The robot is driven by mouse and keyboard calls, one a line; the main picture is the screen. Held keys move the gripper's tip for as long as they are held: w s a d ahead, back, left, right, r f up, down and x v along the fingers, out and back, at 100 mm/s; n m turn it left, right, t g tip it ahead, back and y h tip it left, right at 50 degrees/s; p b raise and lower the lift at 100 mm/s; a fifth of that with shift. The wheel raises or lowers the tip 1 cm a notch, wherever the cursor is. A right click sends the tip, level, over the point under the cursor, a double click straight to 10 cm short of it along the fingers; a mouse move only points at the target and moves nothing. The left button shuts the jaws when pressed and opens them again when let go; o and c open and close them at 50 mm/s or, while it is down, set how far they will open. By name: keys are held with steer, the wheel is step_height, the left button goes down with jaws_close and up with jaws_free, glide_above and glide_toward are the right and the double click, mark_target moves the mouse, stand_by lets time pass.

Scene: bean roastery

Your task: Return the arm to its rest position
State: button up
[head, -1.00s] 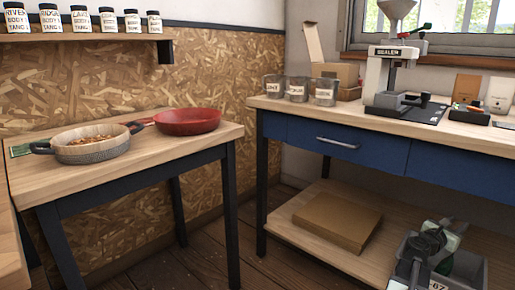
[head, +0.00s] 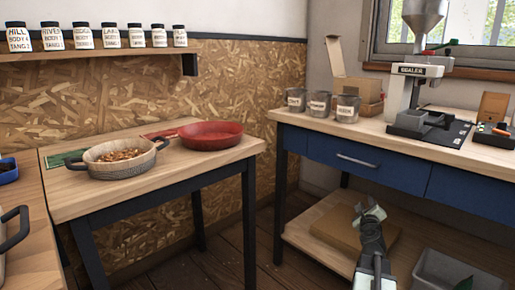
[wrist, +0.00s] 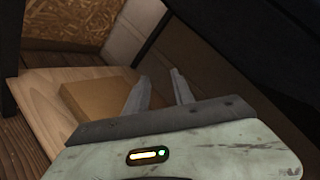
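My gripper (head: 370,212) is at the lower right of the head view, in front of the workbench's lower shelf. In the wrist view its two pale fingers (wrist: 160,86) stand apart with nothing between them. It is open and empty. Beyond the fingers in the wrist view is a flat cardboard box (wrist: 93,103) on the wooden shelf (wrist: 45,110). The head view shows the same box (head: 340,228), partly hidden behind my arm. I cannot tell the exact distance from the fingers to the box.
A table (head: 85,200) at left holds a pan of beans (head: 105,168) and a red pan (head: 210,135). The blue-drawered workbench (head: 390,168) carries three cups (head: 319,105) and a sealer (head: 420,70). A grey bin (head: 450,272) is right of my arm. Floor shows between the tables.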

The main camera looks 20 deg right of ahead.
steer(key=w+a+n+t+y+p, duration=0.15)
steer(key=w+a+n+y, duration=0.55)
steer(key=a, duration=0.7)
steer(key=w+a+f+n+g+y+p, duration=0.25)
steer(key=a+n, duration=0.35)
steer(key=a, duration=0.4)
steer(key=w+a+f+n+g+y+p, duration=0.1)
steer(key=w+a+f+n+y+p, duration=0.15)
steer(key=a+n, duration=0.6)
steer(key=s+a+f+n+g+y+p, duration=0.1)
steer(key=s+a+f+n+g+p, duration=0.2)
steer(key=a, duration=0.6)
steer(key=s+a+f+n+g+p, duration=0.1)
steer(key=s+a+n+g, duration=0.3)
steer(key=a, duration=0.4)
steer(key=s+a+r+n+g+h+p, duration=0.2)
steer(key=s+a+n+g+p, duration=0.3)
steer(key=s, duration=0.6)
step_height(320, 180, up, 37)
steer(key=w+p, duration=0.1)
steer(key=p, duration=3.4)
steer(key=shift+a+f+t+p, duration=0.15)
steer(key=shift+a+t+p, duration=0.15)
steer(key=shift+a+p, duration=0.1)
steer(key=shift+f, duration=0.15)
